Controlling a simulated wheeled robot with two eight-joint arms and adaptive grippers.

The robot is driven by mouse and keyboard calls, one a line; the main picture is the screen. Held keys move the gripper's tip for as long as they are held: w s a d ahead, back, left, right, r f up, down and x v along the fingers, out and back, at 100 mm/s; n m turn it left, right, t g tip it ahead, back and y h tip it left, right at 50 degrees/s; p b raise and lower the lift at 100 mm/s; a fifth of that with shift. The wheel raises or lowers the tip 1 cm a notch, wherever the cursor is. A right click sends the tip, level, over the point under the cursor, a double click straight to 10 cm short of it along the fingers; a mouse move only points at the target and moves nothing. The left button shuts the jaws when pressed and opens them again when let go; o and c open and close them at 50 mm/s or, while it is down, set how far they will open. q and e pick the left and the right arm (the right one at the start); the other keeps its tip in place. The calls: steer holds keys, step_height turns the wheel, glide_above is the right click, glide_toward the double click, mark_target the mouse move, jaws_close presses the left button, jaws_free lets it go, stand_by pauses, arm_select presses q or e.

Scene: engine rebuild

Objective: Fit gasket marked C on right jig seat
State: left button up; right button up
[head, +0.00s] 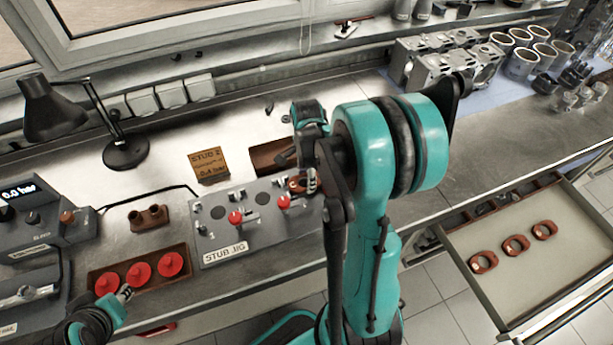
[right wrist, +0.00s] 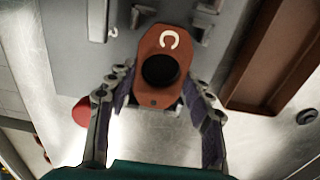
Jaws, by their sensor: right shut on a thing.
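The gasket marked C (right wrist: 158,68) is a red-brown plate with a round hole and a white letter C. My right gripper (right wrist: 158,88) is shut on it, one finger on each side. In the head view the right gripper (head: 308,180) is over the right end of the grey stub jig (head: 220,235), with a bit of the gasket (head: 296,185) showing. The right jig seat is hidden by the gasket and arm; I cannot tell whether the gasket touches it. My left gripper (head: 124,293) is at the tray of red caps, too small to read.
Two red-knobbed levers (head: 236,218) stand on the jig. A brown tray (right wrist: 250,90) lies beside it, and a sign (head: 209,164) stands behind. A red cap tray (head: 97,278) is at the left. An open drawer (head: 520,290) at the right holds three gaskets (head: 516,245).

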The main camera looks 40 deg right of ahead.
steer(key=shift+f, duration=0.35)
steer(key=o, duration=1.2)
step_height(320, 180, up, 8)
steer(key=p, duration=0.5)
steer(key=shift+f, duration=0.2)
